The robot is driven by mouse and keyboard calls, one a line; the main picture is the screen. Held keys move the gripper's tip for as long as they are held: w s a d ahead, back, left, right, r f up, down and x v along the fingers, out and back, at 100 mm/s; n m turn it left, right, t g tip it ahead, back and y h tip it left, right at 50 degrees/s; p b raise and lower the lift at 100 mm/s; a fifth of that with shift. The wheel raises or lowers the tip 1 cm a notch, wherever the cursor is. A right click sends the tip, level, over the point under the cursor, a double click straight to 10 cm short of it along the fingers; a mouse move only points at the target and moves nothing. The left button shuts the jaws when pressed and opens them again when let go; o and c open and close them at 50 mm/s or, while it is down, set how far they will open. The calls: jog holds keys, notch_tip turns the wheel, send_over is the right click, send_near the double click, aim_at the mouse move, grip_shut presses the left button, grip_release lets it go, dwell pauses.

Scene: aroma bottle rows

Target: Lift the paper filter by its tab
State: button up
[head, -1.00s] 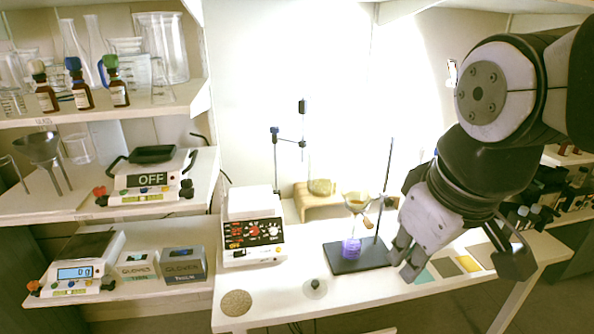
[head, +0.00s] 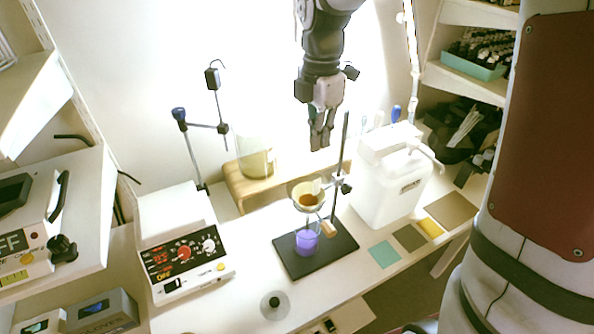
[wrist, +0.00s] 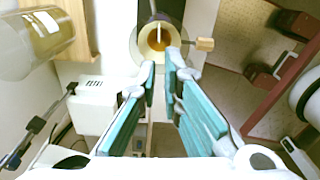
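The paper filter (head: 302,190) sits in a glass funnel on a ring stand (head: 345,165), with brown material inside. In the wrist view the filter (wrist: 147,48) is a pale ring around an amber middle, with a thin pale upright strip that may be its tab. A beaker of purple liquid (head: 307,243) stands below on the black base (head: 288,262). My gripper (head: 321,146) points down above the funnel and apart from it. In the wrist view my gripper (wrist: 162,66) has its teal fingers apart, with nothing between them, just short of the filter's near rim.
A wooden clamp handle (wrist: 204,44) sticks out right of the funnel. A white jug (head: 385,190) stands right of the stand, a glass jar (head: 256,160) on a wooden riser behind left, and a control box (head: 185,250) at left.

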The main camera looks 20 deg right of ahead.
notch_tip(320, 180, down, 14)
jog(key=shift+w+d+r+p, duration=0.1)
jog(key=shift+r+p, duration=0.1)
jog(key=shift+p, duration=0.35)
jog(key=shift+c, duration=0.4)
grip_shut()
jog(key=shift+r, duration=0.35)
notch_tip(320, 180, up, 11)
notch_tip(320, 180, up, 8)
jog(key=p, duration=0.4)
send_over(315, 182)
jog(key=shift+w+r, duration=0.1)
jog(key=shift+r, duration=0.1)
